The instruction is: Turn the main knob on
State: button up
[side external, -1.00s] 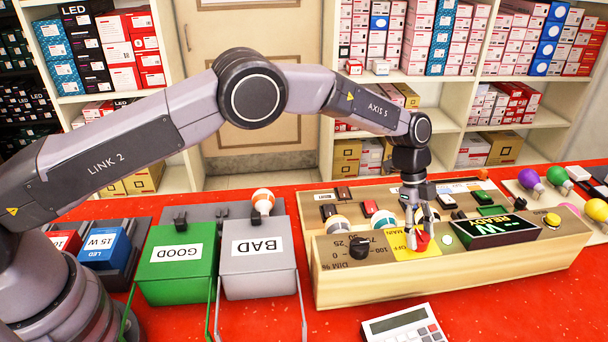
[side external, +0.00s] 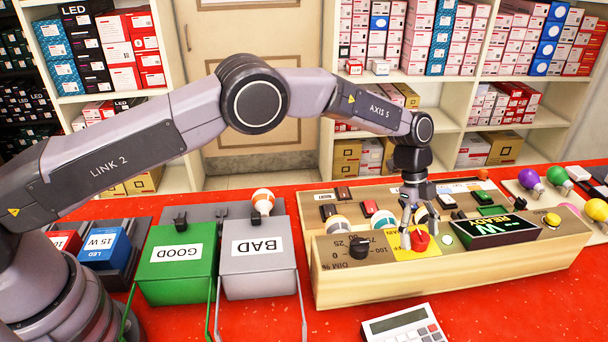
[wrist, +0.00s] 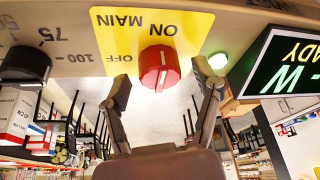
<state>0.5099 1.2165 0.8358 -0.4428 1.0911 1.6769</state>
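The main knob (side external: 420,241) is red and sits on a yellow plate marked MAIN, ON and OFF on the front of the wooden test panel. In the wrist view the red knob (wrist: 160,68) has a white line that points roughly up the picture, toward the ON word; OFF lies to its left. My gripper (side external: 418,231) is open above the knob. In the wrist view my gripper's (wrist: 164,86) fingers are spread, one on each side of the knob, with clear gaps between them and it.
A green lamp (side external: 447,240) beside the knob is lit, and the display (side external: 490,232) glows green. A black dimmer knob (side external: 359,247) is to the left. Several bulbs stand behind the panel. The BAD bin (side external: 258,270) and a calculator (side external: 403,325) are nearby.

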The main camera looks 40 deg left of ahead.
jog(key=v, duration=1.2)
